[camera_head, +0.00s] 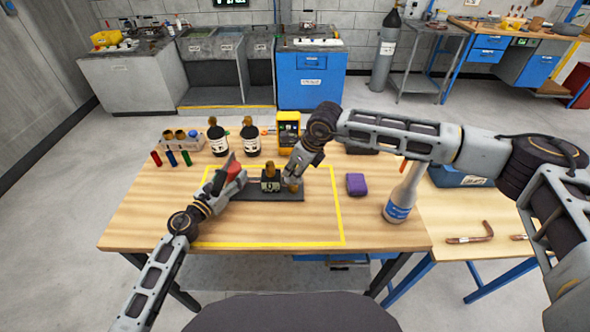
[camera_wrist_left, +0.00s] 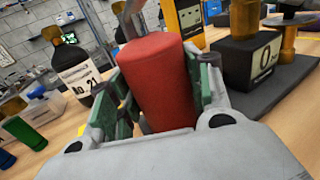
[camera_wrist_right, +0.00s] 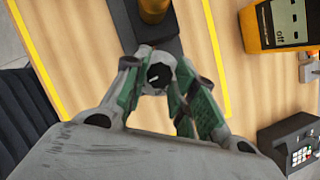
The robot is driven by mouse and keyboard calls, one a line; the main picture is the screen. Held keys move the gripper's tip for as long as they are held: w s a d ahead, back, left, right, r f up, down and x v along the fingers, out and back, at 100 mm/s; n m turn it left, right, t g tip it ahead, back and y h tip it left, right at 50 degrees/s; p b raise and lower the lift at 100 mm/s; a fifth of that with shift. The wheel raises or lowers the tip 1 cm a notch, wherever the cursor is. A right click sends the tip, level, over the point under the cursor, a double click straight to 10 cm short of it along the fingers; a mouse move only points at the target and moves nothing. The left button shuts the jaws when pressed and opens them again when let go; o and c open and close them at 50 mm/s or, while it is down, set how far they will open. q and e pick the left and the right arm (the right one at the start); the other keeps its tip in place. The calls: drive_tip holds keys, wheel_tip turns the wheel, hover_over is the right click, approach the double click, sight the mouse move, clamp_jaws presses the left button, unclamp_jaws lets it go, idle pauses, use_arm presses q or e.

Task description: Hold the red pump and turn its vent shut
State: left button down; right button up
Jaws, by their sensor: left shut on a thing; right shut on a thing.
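The red pump (camera_head: 233,171) stands at the left end of a dark base plate (camera_head: 240,193) on the wooden table. My left gripper (camera_head: 237,180) is shut on its red body, which also shows upright between the green pads in the left wrist view (camera_wrist_left: 157,82). A black block with a gauge (camera_head: 270,182) and brass fittings stands mid-plate. My right gripper (camera_wrist_right: 157,82) is shut around this knob from above. In the head view my right gripper (camera_head: 293,178) partly hides it.
A yellow meter (camera_head: 289,131) and two dark bottles (camera_head: 218,141) stand behind the plate. A purple block (camera_head: 356,184) and a white bottle (camera_head: 402,195) are to the right. The front of the yellow-taped area is clear.

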use_arm(q)
drive_tip(key=shift+r, duration=0.1)
use_arm(e)
drive_tip(key=shift+m+t, duration=0.3)
drive_tip(key=shift+m, duration=0.5)
drive_tip(key=o, duration=1)
drive_tip(key=shift+o, duration=0.2)
drive_tip(key=v, duration=1.2)
drive_tip(key=shift+a, duration=0.2)
use_arm(q)
drive_tip(key=c, duration=0.6)
unclamp_jaws()
drive_tip(key=shift+o, duration=0.2)
